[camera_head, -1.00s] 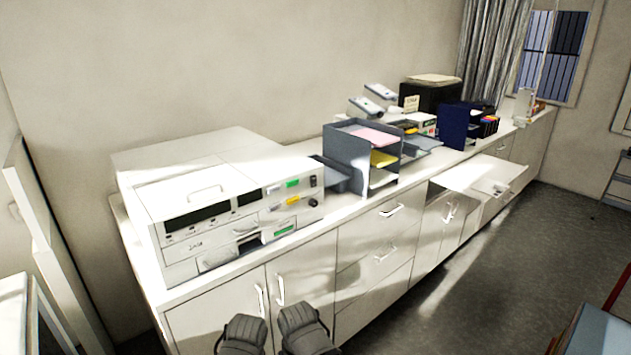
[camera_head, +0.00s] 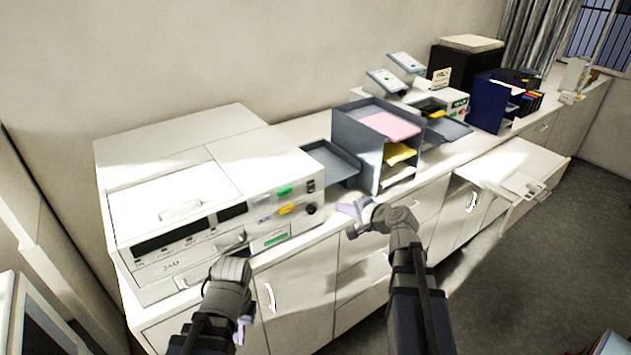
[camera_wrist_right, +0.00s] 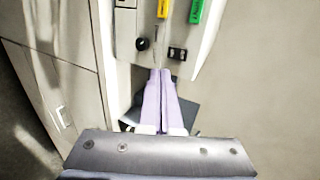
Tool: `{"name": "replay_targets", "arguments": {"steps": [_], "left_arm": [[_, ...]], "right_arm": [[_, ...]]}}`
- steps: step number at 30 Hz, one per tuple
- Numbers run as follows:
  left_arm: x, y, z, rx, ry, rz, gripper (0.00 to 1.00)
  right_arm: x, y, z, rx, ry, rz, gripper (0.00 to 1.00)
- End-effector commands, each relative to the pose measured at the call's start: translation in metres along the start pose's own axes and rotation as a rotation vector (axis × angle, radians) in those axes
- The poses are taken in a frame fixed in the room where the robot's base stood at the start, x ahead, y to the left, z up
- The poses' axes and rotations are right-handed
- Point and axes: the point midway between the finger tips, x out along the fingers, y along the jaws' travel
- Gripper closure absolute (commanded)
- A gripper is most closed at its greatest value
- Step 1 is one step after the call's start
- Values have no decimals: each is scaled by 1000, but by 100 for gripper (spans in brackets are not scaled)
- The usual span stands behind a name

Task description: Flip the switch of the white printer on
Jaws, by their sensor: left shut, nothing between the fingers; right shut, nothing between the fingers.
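The white printer (camera_head: 250,165) stands on the counter at the left in the head view. Its front right end carries a small black rocker switch (camera_head: 311,186) above a round black knob (camera_head: 311,208). In the right wrist view the switch (camera_wrist_right: 177,53) and the knob (camera_wrist_right: 142,44) lie just beyond my fingertips; I cannot tell which way the switch is set. My right gripper (camera_head: 347,211) is shut and empty, to the right of the knob in the head view; its lavender fingers (camera_wrist_right: 163,72) point towards the printer. My left gripper (camera_head: 243,328) is shut and empty, low before the cabinet doors.
An open drawer (camera_head: 510,168) juts out at the right.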

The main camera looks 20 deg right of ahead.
Motion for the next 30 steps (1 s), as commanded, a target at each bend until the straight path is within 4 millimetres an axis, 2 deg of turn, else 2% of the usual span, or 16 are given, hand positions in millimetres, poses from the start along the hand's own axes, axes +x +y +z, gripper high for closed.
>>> {"name": "replay_targets", "arguments": {"steps": [3,12,16,20,30], "left_arm": [[-2,0,0,0,0,0,100],[-1,0,0,0,0,0,100],[2,0,0,0,0,0,100],[12,1,-1,1,0,0,100],[41,4,-2,7,0,-1,100]], "right_arm": [[-4,-4,-9,25,17,-17,100],[-3,-4,-9,26,17,-18,100],[4,-3,-9,25,16,-18,100],[24,-2,-10,24,15,-18,100],[94,-3,-11,23,15,-17,100]]}}
